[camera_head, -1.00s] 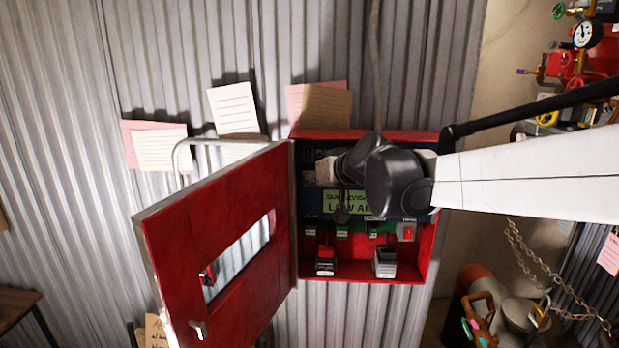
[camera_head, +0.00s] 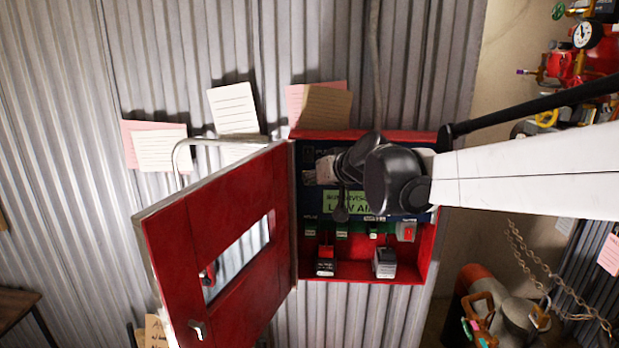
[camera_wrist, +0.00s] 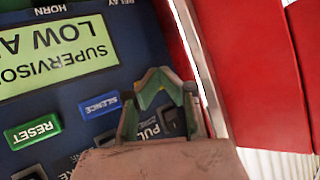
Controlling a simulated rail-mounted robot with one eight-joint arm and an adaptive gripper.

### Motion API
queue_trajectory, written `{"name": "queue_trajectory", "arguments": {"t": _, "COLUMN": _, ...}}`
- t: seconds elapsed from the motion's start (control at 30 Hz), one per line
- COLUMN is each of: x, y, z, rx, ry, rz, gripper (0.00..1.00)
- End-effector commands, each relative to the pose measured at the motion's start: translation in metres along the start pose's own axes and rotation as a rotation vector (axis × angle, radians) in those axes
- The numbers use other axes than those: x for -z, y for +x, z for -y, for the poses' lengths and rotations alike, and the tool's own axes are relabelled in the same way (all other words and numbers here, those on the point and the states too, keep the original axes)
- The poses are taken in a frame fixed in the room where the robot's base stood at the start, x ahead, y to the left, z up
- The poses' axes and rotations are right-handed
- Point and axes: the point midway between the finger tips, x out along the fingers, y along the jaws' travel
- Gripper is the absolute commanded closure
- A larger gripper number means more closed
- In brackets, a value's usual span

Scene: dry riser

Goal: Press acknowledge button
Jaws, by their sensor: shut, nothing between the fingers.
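The alarm panel shows in the wrist view, turned over, with a pale green display (camera_wrist: 55,55) reading "SUPERVISO… LOW A…". A green RESET button (camera_wrist: 32,132) and a blue SILENCE button (camera_wrist: 100,105) sit beside the display. No button marked acknowledge can be read; a dark button is cut off at the lower left edge. My gripper (camera_wrist: 157,82) is shut and empty, over the panel to the right of SILENCE, near the lettering "PUL…". Whether its tips touch the panel cannot be told. In the head view, my arm hides part of the panel inside the red cabinet (camera_head: 365,135).
The red cabinet door (camera_head: 175,240) stands open to the left. Two small devices (camera_head: 326,262) (camera_head: 385,262) sit on the cabinet floor, and a grey and red box (camera_head: 407,231) is at its right side. Paper notes (camera_head: 233,110) hang on the corrugated wall.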

Motion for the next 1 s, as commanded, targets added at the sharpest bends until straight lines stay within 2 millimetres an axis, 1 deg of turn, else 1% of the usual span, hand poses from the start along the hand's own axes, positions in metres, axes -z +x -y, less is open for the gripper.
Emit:
{"name": "queue_trajectory", "arguments": {"t": 0.63, "x": 0.002, "y": 0.002, "z": -0.002, "rx": 0.000, "ry": 0.000, "rz": 0.000, "gripper": 1.00}}
{"name": "queue_trajectory", "arguments": {"t": 1.0, "x": -0.007, "y": -0.009, "z": 0.006, "rx": 0.000, "ry": -0.001, "rz": 0.000, "gripper": 1.00}}
